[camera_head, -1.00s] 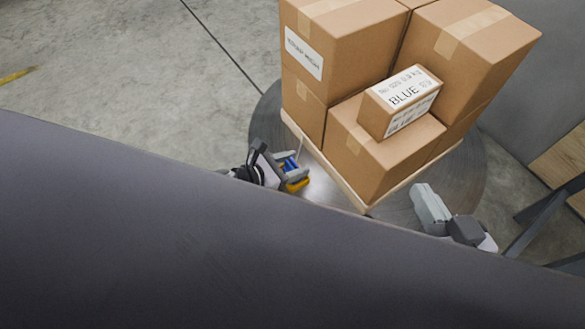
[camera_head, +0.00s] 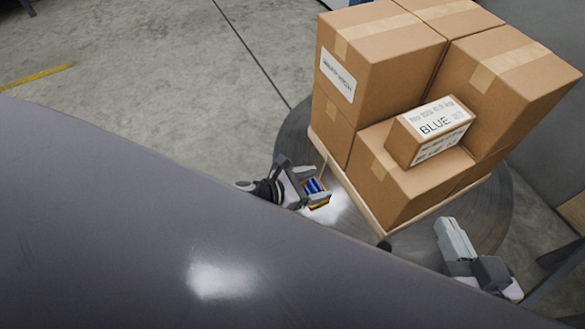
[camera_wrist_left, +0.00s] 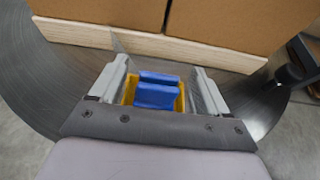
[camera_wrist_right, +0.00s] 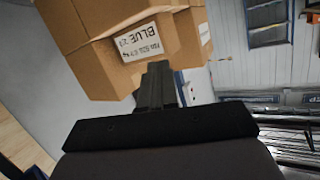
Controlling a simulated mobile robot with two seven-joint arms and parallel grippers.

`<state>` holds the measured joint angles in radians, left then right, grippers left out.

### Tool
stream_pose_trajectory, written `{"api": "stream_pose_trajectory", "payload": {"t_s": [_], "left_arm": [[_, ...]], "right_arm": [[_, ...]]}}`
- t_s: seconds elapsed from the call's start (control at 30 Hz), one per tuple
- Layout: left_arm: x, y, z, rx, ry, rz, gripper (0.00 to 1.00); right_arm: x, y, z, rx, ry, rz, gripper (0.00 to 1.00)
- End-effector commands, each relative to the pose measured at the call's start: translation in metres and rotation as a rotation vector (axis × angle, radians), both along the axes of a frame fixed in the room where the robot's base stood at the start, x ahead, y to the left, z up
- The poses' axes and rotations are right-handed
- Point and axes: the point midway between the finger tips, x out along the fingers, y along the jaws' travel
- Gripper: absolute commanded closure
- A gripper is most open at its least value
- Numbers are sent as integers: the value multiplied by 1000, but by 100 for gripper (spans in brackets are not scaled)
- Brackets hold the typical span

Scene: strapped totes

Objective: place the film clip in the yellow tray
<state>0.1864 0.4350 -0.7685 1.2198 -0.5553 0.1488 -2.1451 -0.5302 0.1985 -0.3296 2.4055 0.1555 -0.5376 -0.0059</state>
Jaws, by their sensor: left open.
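The blue film clip (camera_wrist_left: 157,90) shows in the left wrist view as two upright blue parts. It appears to sit within the yellow tray (camera_wrist_left: 128,90), whose edges show on both sides of it. My left gripper (camera_wrist_left: 160,78) is open, with one finger on each side of the clip and tray, apart from the blue parts. In the head view the left gripper (camera_head: 308,180) is left of the carton stack, with the blue clip (camera_head: 314,185) at its fingers.
Large brown cartons (camera_head: 380,60) stand on a wooden pallet (camera_head: 350,188) on a round metal plate (camera_head: 290,140). A small carton marked BLUE (camera_head: 430,130) lies on top of a lower carton. My grey body fills the lower left. Concrete floor is clear at upper left.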

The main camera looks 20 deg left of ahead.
Motion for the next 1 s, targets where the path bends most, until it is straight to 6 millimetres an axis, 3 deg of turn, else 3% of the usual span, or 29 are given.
{"api": "stream_pose_trajectory", "payload": {"t_s": [0.5, 0.7, 1.0], "left_arm": [[-69, 54, 36, 2, 3, 0, 24], [-82, 64, 42, 2, 2, 1, 24], [-85, 67, 44, 2, 1, 1, 24]], "right_arm": [[6, 20, 0, 107, 141, 33, 100], [6, 23, -1, 123, 161, 40, 100], [6, 24, -1, 129, 166, 42, 100]]}}
